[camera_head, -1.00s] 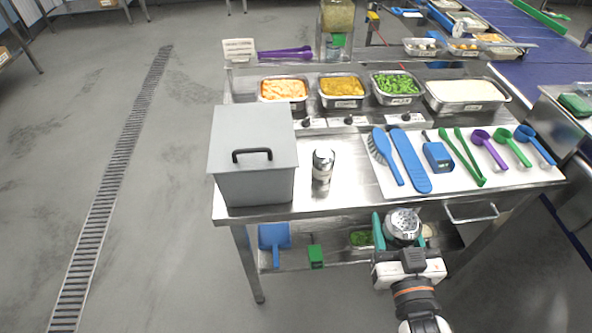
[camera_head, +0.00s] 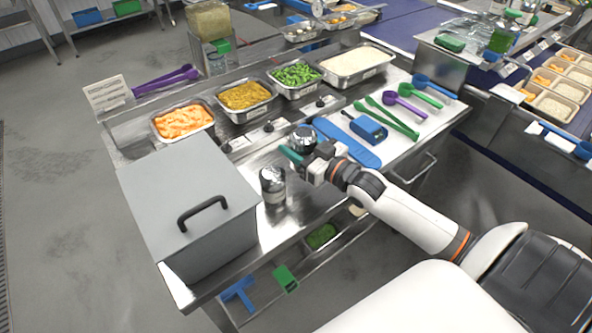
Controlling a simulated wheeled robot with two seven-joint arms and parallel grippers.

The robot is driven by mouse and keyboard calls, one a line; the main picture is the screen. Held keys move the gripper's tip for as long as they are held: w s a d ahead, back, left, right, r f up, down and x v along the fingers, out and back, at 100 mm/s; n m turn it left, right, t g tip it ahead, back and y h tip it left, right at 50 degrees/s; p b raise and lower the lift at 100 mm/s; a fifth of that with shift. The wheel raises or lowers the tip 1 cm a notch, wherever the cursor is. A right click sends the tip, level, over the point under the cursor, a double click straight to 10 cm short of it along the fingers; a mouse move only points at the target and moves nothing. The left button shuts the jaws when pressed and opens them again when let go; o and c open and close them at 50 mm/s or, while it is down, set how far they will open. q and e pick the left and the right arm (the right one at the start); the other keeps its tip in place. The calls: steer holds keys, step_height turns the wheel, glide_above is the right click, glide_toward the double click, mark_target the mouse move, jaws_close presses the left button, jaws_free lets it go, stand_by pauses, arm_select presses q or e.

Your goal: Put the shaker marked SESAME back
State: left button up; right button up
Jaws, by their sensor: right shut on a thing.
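A metal shaker (camera_head: 302,138) with a domed lid is in my right gripper (camera_head: 298,158), whose green-tipped fingers are shut on it. It is over the steel counter, near the end of the blue board; I cannot tell if its base touches the counter. Its marking cannot be read. A second metal shaker (camera_head: 272,186) stands upright on the counter, to the left of the held one and beside the grey box. Its label is too small to read. My left gripper is not in view.
A grey lidded box (camera_head: 190,190) stands at the counter's left end. Pans of orange food (camera_head: 183,121), yellow food (camera_head: 245,95), green food (camera_head: 296,74) and white rice (camera_head: 357,62) line the back. A white mat (camera_head: 397,140) with several utensils lies right.

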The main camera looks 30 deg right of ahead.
step_height(320, 180, down, 2)
steer(key=shift+f, duration=0.25)
step_height(320, 180, down, 4)
steer(key=shift+f, duration=0.1)
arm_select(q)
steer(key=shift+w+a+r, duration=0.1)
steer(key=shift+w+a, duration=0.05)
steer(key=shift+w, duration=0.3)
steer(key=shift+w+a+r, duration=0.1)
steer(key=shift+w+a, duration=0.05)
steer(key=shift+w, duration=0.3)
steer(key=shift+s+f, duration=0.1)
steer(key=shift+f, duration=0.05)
arm_select(e)
steer(key=o, duration=1)
steer(key=shift+f, duration=0.1)
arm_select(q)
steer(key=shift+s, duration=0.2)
arm_select(e)
steer(key=shift+o, duration=0.3)
